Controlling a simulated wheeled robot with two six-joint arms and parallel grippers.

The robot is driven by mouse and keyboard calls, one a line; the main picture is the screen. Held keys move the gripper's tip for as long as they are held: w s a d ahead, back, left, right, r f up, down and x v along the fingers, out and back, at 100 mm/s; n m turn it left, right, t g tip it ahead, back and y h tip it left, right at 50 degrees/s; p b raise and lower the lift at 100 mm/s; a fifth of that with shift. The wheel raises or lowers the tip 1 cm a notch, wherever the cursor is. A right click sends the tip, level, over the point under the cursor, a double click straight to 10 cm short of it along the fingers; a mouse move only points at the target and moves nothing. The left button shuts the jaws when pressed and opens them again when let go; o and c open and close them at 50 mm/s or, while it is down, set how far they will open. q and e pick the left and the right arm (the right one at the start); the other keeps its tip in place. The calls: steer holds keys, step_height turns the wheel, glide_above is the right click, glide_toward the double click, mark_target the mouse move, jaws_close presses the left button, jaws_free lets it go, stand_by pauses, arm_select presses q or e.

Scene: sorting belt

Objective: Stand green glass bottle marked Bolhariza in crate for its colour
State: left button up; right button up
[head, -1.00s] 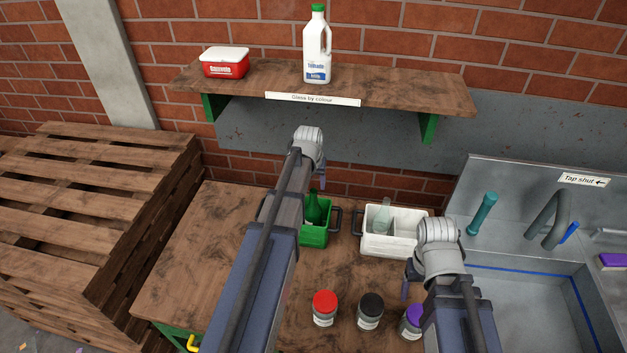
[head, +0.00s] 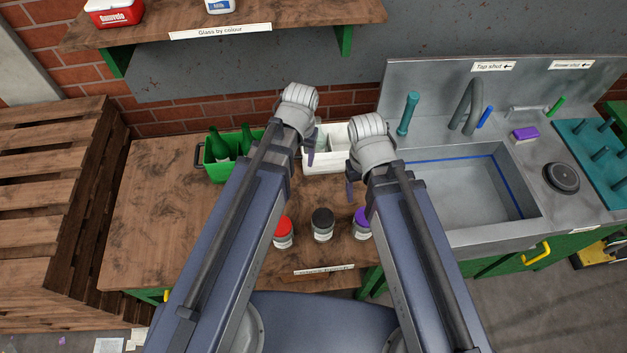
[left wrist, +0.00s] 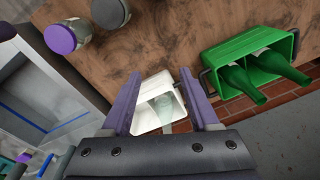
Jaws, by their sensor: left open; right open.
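Two green glass bottles (head: 217,144) (head: 246,138) stand in the green crate (head: 221,173) on the wooden bench. Both also show in the left wrist view (left wrist: 238,82) (left wrist: 286,68), with their necks out of the crate (left wrist: 240,50). No marking is readable, so I cannot tell which is Bolhariza. My left gripper (head: 312,152) is open and empty, in front of the white crate (head: 333,166). In the left wrist view its fingers (left wrist: 158,108) are spread, with the white crate (left wrist: 148,92) beyond them. My right gripper (head: 352,188) is open and empty, right of the white crate.
A clear bottle (left wrist: 164,104) stands in the white crate. Jars with red (head: 283,226), black (head: 322,218) and purple (head: 361,217) lids stand near the bench front. A sink (head: 465,185) is on the right, pallets (head: 55,190) on the left. The bench's left part is clear.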

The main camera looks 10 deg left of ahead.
arm_select(q)
steer(key=s+d+m+g, duration=0.1)
steer(key=s+d+m, duration=0.1)
steer(key=s+d, duration=0.3)
steer(key=s, duration=0.3)
steer(key=shift+s+d+y, duration=0.2)
steer(key=shift+s+y, duration=0.05)
steer(key=shift+y, duration=0.05)
step_height(320, 180, down, 10)
steer(key=b, duration=1)
steer(key=shift+f+b, duration=0.25)
steer(key=shift+b, duration=0.05)
